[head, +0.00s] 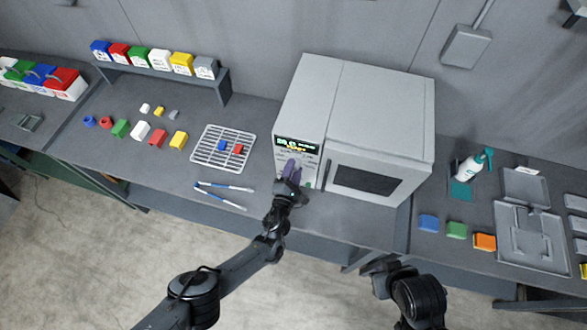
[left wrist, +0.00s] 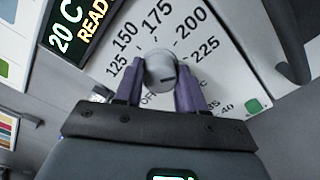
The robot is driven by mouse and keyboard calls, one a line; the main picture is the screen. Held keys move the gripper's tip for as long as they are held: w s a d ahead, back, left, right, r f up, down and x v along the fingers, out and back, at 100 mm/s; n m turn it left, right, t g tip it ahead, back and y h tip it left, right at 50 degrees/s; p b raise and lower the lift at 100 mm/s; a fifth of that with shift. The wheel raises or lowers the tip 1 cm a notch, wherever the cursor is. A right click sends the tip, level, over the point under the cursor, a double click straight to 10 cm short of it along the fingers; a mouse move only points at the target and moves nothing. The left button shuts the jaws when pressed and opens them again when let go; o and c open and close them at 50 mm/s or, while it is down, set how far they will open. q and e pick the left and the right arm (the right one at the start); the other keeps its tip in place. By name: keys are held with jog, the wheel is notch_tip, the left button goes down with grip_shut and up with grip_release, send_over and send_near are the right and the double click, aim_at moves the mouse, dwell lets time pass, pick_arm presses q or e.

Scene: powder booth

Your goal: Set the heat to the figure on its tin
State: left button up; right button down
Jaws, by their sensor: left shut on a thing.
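The grey oven (head: 375,110) stands on the bench with its door (head: 368,180) closed. Its display (head: 297,145) reads "20 C READY" in the left wrist view (left wrist: 80,22). My left gripper (head: 291,172) is shut on the round grey heat knob (left wrist: 160,70), its purple fingers on either side. The dial (left wrist: 205,60) around it shows 125, 150, 175, 200 and 225, with OFF partly hidden below. A short dark mark shows on the knob's face; which figure it points to I cannot tell. Labelled tins (head: 157,61) stand on a shelf at the back left, their print too small to read.
A wire rack (head: 207,162) left of the oven holds blue and red pieces. Two blue-and-white sticks (head: 222,195) lie before it. Small coloured pieces (head: 120,128) lie further left. A spray bottle (head: 470,166), coloured blocks (head: 456,230) and a grey tray (head: 533,262) are at right.

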pick_arm(q)
jog(key=shift+a+m, duration=0.1)
jog(key=shift+m, duration=0.2)
jog(key=o, duration=1.1)
jog(key=shift+c, duration=0.2)
jog(key=shift+s, duration=0.1)
jog(key=p+v, duration=0.3)
jog(key=v, duration=0.7)
jog(key=shift+s, duration=0.3)
